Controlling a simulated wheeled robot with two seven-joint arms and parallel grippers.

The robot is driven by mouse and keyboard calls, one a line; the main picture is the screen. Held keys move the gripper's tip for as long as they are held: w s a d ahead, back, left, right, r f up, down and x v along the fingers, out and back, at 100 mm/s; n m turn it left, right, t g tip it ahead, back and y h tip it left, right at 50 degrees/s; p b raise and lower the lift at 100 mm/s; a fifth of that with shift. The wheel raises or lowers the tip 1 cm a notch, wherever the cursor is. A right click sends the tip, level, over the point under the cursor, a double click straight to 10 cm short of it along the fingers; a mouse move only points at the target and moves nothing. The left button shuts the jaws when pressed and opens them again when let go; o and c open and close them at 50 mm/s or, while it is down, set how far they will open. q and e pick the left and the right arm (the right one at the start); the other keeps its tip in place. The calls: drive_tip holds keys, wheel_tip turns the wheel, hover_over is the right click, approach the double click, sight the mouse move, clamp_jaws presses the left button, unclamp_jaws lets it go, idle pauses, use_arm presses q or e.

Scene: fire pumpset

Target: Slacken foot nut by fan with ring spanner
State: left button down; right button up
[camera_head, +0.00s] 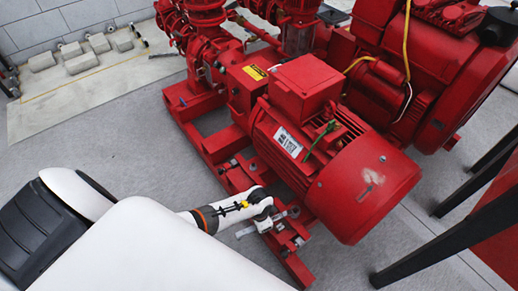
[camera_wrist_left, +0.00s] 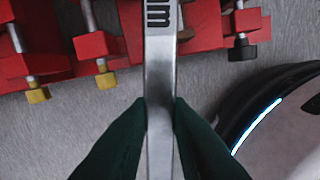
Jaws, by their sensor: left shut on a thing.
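The red motor (camera_head: 300,140) sits on a red base frame (camera_head: 290,258), with its rounded fan cowl (camera_head: 365,195) at the right end. My left gripper (camera_head: 264,212) is over the frame beside the motor's foot. It is shut on a silver spanner (camera_wrist_left: 160,75), whose shaft runs straight up and out of the left wrist view, between the dark fingertips (camera_wrist_left: 160,112). The spanner's ring end and any nut under it are out of that view. In the head view I cannot make out the foot nut by the fan. My right gripper is not in view.
In the left wrist view, bolts with yellow ends (camera_wrist_left: 105,78) and one with a black end (camera_wrist_left: 242,50) stick out from red brackets. Red pump pipework (camera_head: 205,45) stands behind. Dark legs (camera_head: 450,240) stand at the right. Grey floor (camera_head: 100,150) is clear at left.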

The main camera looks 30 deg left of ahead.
use_arm(q)
drive_tip(key=shift+r+p, duration=0.3)
drive_tip(key=shift+r, duration=0.05)
drive_tip(key=shift+r+p, duration=0.8)
drive_tip(key=shift+p, duration=0.1)
drive_tip(key=shift+r, duration=0.2)
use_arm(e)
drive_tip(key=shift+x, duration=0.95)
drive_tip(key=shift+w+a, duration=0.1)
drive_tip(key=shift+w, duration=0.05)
